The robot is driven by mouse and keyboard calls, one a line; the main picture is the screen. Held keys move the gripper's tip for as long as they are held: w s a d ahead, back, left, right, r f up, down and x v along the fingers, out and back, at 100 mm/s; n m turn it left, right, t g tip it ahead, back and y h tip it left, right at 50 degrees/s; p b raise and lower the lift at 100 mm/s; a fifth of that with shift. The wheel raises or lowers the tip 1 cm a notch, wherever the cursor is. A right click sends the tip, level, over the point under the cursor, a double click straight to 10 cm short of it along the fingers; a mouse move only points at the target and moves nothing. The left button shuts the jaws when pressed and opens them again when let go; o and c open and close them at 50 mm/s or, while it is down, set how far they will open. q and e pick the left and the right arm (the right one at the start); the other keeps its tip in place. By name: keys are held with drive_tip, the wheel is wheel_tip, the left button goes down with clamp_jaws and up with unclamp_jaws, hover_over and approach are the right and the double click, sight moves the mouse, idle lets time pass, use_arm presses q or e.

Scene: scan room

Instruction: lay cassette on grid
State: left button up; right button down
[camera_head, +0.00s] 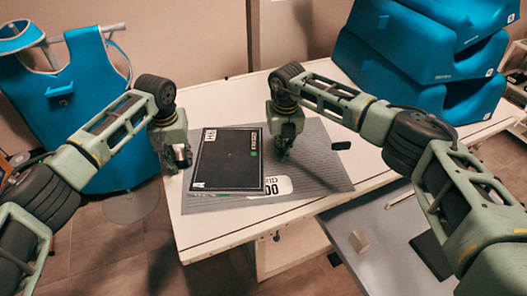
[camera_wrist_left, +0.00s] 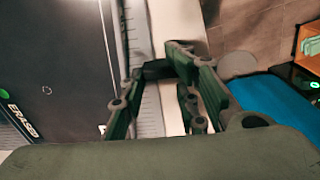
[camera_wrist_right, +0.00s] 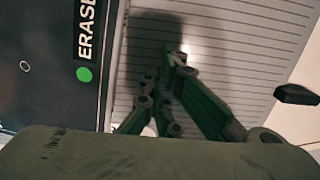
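The cassette (camera_head: 228,165) is a dark flat panel with a pale border and white and green labels. It lies over the left part of the grid (camera_head: 325,170), a grey ribbed plate on the table. My left gripper (camera_head: 181,157) is beside the cassette's left edge. In the left wrist view its fingers (camera_wrist_left: 160,85) are apart, with a black tab (camera_wrist_left: 158,69) between or just beyond them; contact is unclear. My right gripper (camera_head: 283,148) is over the grid, right of the cassette. In the right wrist view its fingers (camera_wrist_right: 170,65) are close together, with nothing visible between them.
The white table (camera_head: 215,237) has bare room in front and to the left. A black tab (camera_head: 341,145) sits at the grid's right edge. Blue cushions (camera_head: 400,55) stand behind at right. A blue apron (camera_head: 85,100) hangs at left. A grey lower surface (camera_head: 375,240) is front right.

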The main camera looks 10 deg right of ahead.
use_arm(q)
drive_tip(key=shift+s+a+f, duration=0.2)
drive_tip(key=shift+s+f, duration=0.05)
drive_tip(key=shift+f, duration=0.2)
use_arm(e)
drive_tip(key=c, duration=2)
unclamp_jaws()
drive_tip(key=shift+d+f, duration=0.15)
use_arm(q)
drive_tip(key=r, duration=0.8)
drive_tip(key=shift+s+d+r, duration=0.15)
drive_tip(key=shift+d+r, duration=0.05)
drive_tip(key=shift+r, duration=0.15)
use_arm(e)
drive_tip(key=shift+f, duration=0.1)
wheel_tip(320, 180, up, 8)
drive_tip(key=shift+r, duration=0.2)
use_arm(q)
drive_tip(key=shift+d+r, duration=0.1)
use_arm(e)
drive_tip(key=shift+s+a, duration=0.1)
drive_tip(key=shift+a, duration=0.1)
